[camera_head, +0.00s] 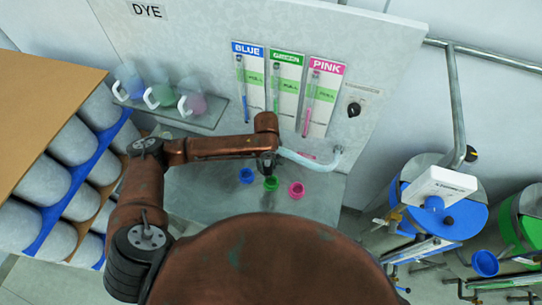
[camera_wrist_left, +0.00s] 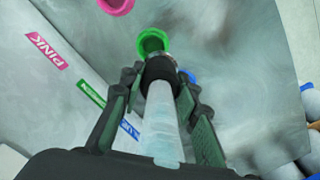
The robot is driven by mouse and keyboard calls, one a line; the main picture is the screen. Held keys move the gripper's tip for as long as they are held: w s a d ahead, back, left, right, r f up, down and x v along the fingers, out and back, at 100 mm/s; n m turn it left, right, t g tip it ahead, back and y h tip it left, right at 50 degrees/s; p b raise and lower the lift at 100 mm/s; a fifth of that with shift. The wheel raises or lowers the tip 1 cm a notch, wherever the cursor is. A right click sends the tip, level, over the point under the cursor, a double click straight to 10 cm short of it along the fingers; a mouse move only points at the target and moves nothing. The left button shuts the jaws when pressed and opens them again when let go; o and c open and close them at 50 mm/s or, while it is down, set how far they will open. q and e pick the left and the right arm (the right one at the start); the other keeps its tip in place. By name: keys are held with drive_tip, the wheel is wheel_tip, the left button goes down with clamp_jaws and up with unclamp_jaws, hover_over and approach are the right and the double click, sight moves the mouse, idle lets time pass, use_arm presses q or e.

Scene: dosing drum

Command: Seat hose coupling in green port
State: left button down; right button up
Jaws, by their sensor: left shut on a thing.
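The green port (camera_head: 271,184) is a ring on the grey panel, between the blue and pink ports. It also shows in the left wrist view (camera_wrist_left: 144,41), straight beyond the fingertips. My left gripper (camera_head: 267,163) is above the green port, with its fingers on both sides of the hose coupling. The coupling (camera_wrist_left: 160,69) has a dark collar, and its front end overlaps the near edge of the green ring. I cannot tell whether it touches or enters the port. The pale hose (camera_head: 312,163) runs from the gripper right to the wall. My right gripper is out of view.
The blue port (camera_head: 246,176) and pink port (camera_head: 296,190) flank the green one closely. Behind stand the BLUE, GREEN and PINK labelled panels (camera_head: 286,85) and a shelf with jugs (camera_head: 162,94). A rack of grey drums (camera_head: 42,180) stands left; blue-lidded drum (camera_head: 455,218) stands right.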

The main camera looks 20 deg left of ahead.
use_arm(q)
drive_tip(key=w+d+n+p, duration=0.1)
drive_tip(key=p, duration=0.3)
drive_tip(key=shift+r+n, duration=0.1)
drive_tip(key=shift+n, duration=0.3)
drive_tip(key=shift+d+f+n+p, duration=0.15)
drive_tip(key=shift+f+n+p, duration=0.15)
drive_tip(key=shift+p, duration=0.25)
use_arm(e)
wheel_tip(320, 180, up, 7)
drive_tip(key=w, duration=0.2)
use_arm(q)
drive_tip(key=shift+f, duration=0.2)
drive_tip(key=shift+f+b, duration=0.4)
drive_tip(key=shift+b, duration=0.25)
wheel_tip(320, 180, down, 2)
drive_tip(key=b, duration=0.3)
drive_tip(key=shift+f, duration=0.2)
drive_tip(key=shift+f+b, duration=0.7)
drive_tip(key=shift+b, duration=0.3)
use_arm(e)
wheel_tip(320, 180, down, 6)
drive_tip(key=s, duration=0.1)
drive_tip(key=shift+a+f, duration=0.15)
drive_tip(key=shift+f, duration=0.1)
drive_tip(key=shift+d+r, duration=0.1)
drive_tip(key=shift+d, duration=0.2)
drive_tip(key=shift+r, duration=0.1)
